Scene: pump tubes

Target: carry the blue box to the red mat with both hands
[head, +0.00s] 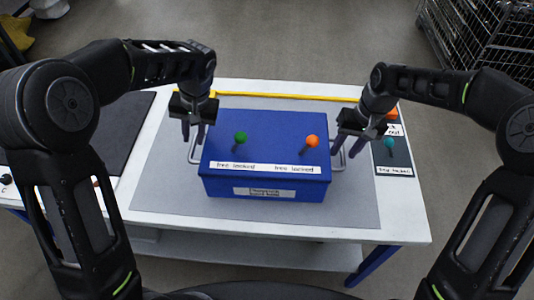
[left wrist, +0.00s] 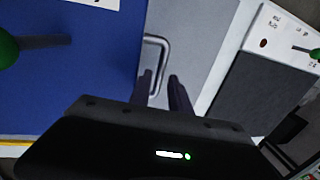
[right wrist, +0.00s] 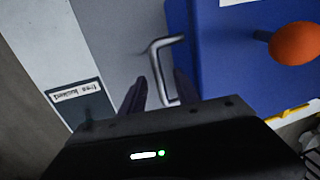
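The blue box (head: 265,150) sits on the grey mat on the white table, with a silver handle on each side. My left gripper (head: 193,138) is at the left handle (head: 192,155). In the left wrist view its fingers are apart, with the handle bar (left wrist: 165,52) running between them. My right gripper (head: 346,148) is at the right handle (head: 338,160). In the right wrist view its fingers are apart, with the handle bar (right wrist: 155,62) reaching between them. I cannot tell if any finger touches a handle. No red mat is visible in these frames.
A green-topped peg (head: 240,138) and an orange-topped peg (head: 312,142) stand on the box top. A dark panel with a teal-topped peg (head: 390,144) is at the table's right. A dark mat (head: 100,130) lies at left. Wire cages (head: 490,40) stand at the back right.

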